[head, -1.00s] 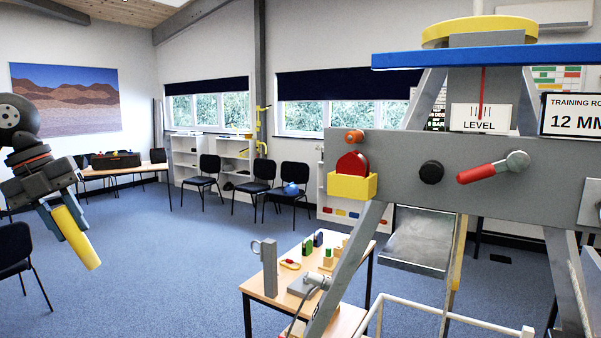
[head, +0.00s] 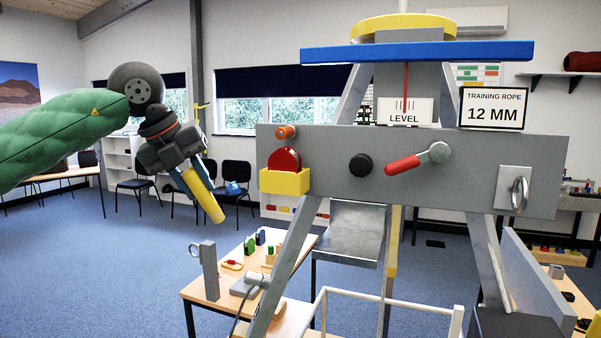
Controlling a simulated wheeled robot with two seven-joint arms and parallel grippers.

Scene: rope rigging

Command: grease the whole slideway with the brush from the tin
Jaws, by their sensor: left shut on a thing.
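My left gripper (head: 185,176) hangs at the left of the head view, in front of the chairs and left of the grey rig. It is shut on a yellow stick-like thing (head: 206,198), which slants down to the right and could be the brush's handle; I see no bristles. It is in the air, apart from the rig. I cannot pick out the slideway or the grease tin for sure. A smooth, inclined metal plate (head: 355,229) shows below the rig's crossbeam. My right gripper is out of view.
The grey crossbeam (head: 450,190) carries a yellow box (head: 285,181) and a red-handled lever (head: 403,165). A blue beam (head: 420,51) spans above. A small wooden table (head: 203,291) with fittings stands below left. A white rail (head: 385,299) stands at the front.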

